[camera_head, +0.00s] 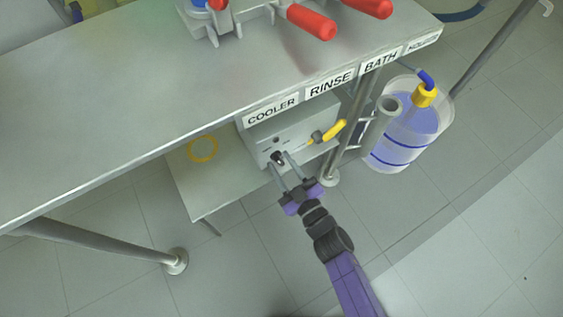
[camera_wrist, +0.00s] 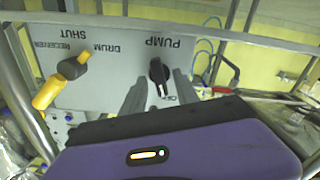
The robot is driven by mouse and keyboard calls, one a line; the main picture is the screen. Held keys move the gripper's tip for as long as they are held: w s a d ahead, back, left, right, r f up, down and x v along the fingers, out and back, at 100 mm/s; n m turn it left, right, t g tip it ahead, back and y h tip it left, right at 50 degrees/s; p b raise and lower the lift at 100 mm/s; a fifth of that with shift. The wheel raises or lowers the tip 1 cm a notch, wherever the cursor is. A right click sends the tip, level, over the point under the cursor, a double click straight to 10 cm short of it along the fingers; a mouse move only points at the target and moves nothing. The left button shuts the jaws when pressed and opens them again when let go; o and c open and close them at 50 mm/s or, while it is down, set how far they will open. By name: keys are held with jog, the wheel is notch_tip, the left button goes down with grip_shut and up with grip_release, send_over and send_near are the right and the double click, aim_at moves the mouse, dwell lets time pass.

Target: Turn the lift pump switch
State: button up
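The pump switch (camera_wrist: 158,72) is a black knob on a grey panel in the wrist view, under an upside-down PUMP label. A small label, partly hidden, lies just below it and seems to read OFF. My gripper (camera_wrist: 158,92) is open, with its two grey fingers apart on either side of the knob's lower part. Gaps show between knob and fingers; contact cannot be told. In the head view, my gripper (camera_head: 279,162) reaches the front of the grey box (camera_head: 300,130) below the table, and the dark knob (camera_head: 276,156) shows between the fingertips.
A yellow-handled valve (camera_head: 328,132) sits right of the knob in the head view and left of it in the wrist view (camera_wrist: 62,80). A table leg (camera_head: 352,125) and a container of bluish liquid (camera_head: 410,125) stand to the right. The table (camera_head: 120,95) overhangs the box.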

jog(key=p+v, duration=0.2)
jog(key=v, duration=0.5)
jog(key=shift+s, duration=0.2)
jog(key=shift+d, duration=0.1)
